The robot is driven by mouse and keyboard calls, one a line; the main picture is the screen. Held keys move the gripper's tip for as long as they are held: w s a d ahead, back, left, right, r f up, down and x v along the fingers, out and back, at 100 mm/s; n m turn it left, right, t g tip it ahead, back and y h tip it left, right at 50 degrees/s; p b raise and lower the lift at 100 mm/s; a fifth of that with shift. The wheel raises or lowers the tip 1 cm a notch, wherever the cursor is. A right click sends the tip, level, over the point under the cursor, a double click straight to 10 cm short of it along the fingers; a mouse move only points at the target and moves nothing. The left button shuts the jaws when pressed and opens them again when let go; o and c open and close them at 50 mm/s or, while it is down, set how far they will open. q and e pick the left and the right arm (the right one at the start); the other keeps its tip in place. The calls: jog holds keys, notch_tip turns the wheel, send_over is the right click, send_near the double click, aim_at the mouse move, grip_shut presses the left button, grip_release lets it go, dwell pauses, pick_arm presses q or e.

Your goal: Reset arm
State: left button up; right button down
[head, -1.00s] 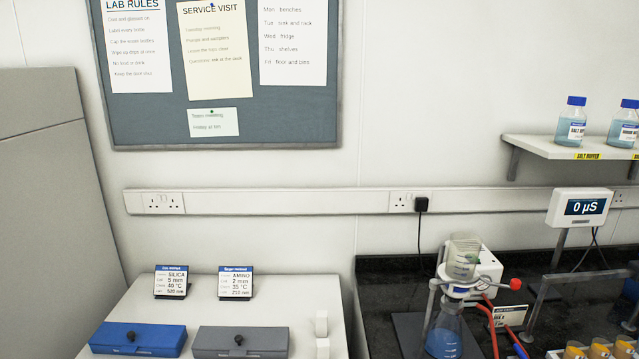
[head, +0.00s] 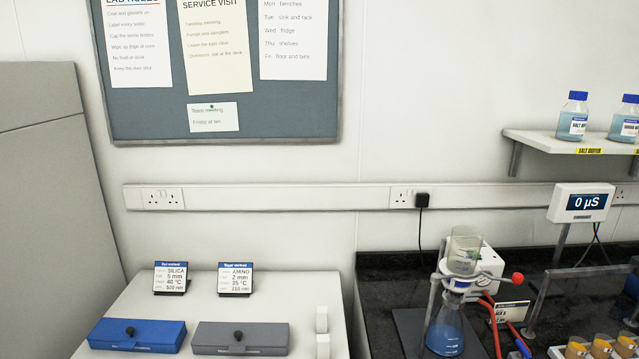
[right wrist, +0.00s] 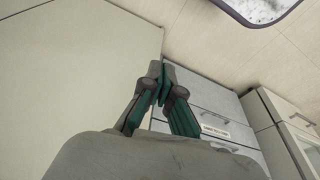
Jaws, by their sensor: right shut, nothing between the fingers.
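My right gripper (right wrist: 162,82) shows in the right wrist view. Its green-padded fingers come together at the tips with nothing between them. It hangs in free space in front of pale cabinet fronts and touches nothing that I can see. Neither gripper shows in the head view, and my left gripper is in no frame.
A white bench holds a blue case (head: 137,336), a grey case (head: 240,339) and two small cards. A dark counter at right holds a clamped flask (head: 445,332) with a beaker above and a meter (head: 581,203). Drawers (right wrist: 205,105) show in the wrist view.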

jog(key=s+d+f+b, duration=0.1)
jog(key=s+f, duration=0.8)
jog(key=f, duration=0.3)
jog(key=s+d+f+g+b, duration=0.1)
jog(key=s+d+f, duration=0.1)
jog(key=s+f, duration=0.7)
notch_tip(320, 180, down, 3)
jog(key=shift+s+d+f+g, duration=0.1)
jog(key=shift+s+d+g, duration=0.05)
jog(key=shift+s+g, duration=0.15)
